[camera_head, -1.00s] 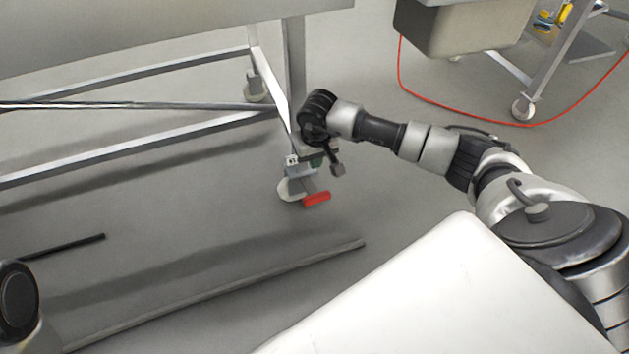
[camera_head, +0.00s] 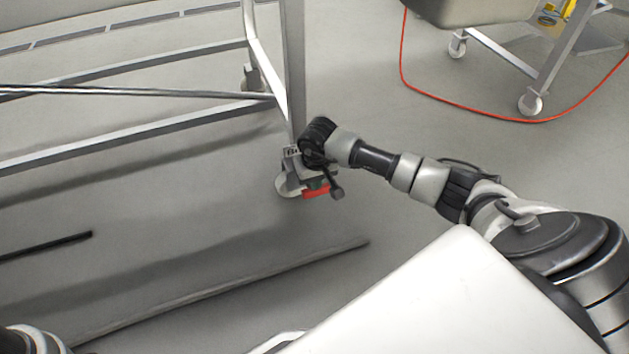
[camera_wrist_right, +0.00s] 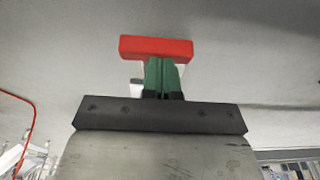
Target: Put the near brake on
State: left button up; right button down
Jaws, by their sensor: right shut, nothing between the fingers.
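The near brake is a red pedal (camera_head: 316,191) on the caster (camera_head: 287,187) at the foot of the near table leg. In the right wrist view the red pedal (camera_wrist_right: 156,47) is a bar across the top, just beyond the green fingertips. My right gripper (camera_head: 317,178) points down above the pedal, its fingers mostly hidden by its own wrist. In the wrist view the green fingers (camera_wrist_right: 162,73) are together with nothing between them. I cannot tell whether they touch the pedal. My left gripper is out of view; only part of my left arm shows at bottom left.
The table leg (camera_head: 294,75) rises close to my right wrist. Another caster (camera_head: 251,80) stands behind it. A second frame on wheels (camera_head: 531,103) and a red hose (camera_head: 450,108) are at upper right. A dark bar (camera_head: 45,245) lies at left; open floor surrounds the near caster.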

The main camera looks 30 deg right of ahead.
jog(key=shift+s+f, duration=0.35)
jog(key=shift+f, duration=0.05)
jog(key=shift+s+a+f, duration=0.1)
jog(key=shift+s+f, duration=0.1)
jog(key=shift+f, duration=0.15)
notch_tip(320, 180, down, 6)
jog(key=s+b, duration=0.1)
jog(key=shift+s+a, duration=0.2)
jog(key=shift+s, duration=0.15)
dwell(0.3)
dwell(0.4)
